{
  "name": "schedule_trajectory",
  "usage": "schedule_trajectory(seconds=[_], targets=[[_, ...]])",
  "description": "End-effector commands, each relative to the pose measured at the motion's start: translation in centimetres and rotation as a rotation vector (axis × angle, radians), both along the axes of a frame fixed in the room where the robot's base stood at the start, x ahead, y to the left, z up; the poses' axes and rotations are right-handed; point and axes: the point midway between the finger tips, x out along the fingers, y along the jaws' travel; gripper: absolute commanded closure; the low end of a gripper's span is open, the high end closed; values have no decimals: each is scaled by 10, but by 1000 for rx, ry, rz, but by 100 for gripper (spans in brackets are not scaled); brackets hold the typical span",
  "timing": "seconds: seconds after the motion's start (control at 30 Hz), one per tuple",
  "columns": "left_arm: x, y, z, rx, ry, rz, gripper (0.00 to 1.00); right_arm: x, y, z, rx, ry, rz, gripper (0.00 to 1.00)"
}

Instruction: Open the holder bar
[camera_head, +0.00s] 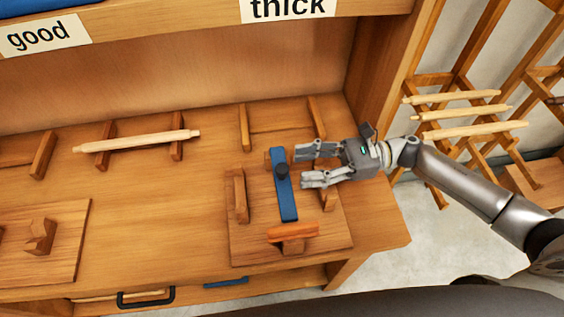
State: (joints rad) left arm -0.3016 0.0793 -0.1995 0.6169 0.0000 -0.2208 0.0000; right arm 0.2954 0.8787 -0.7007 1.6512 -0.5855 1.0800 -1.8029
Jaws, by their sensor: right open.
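The holder bar is a blue bar (286,200) with a dark round knob (282,170) near its far end. It lies lengthwise over the wooden holder board (248,250) at the right of the bench. My right gripper (304,166) is open, its fingers pointing left, just right of the knob and over or beside the bar's far part. I cannot tell whether a finger touches the bar. An orange-brown wooden block (292,231) sits at the bar's near end. My left gripper is not in view.
Upright wooden pegs (240,196) stand on both sides of the bar. A pale spindle (140,141) rests on two supports at the left. A rack with several spindles (455,97) stands at the right. A shelf labelled "good" (40,36) overhangs the back. Open bench lies between the boards.

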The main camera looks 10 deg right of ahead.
Motion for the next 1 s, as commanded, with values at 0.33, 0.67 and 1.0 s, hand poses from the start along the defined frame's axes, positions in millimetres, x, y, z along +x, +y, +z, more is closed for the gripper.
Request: schedule_trajectory(seconds=[0.33, 0.67, 1.0], targets=[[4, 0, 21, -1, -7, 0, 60, 0, 52, 2, 0, 0, 0, 53], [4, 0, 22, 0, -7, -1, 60, 0, 58, 0, -1, 0, -1, 53], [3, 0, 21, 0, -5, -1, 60, 0, 58, 0, -1, 0, -1, 90]])
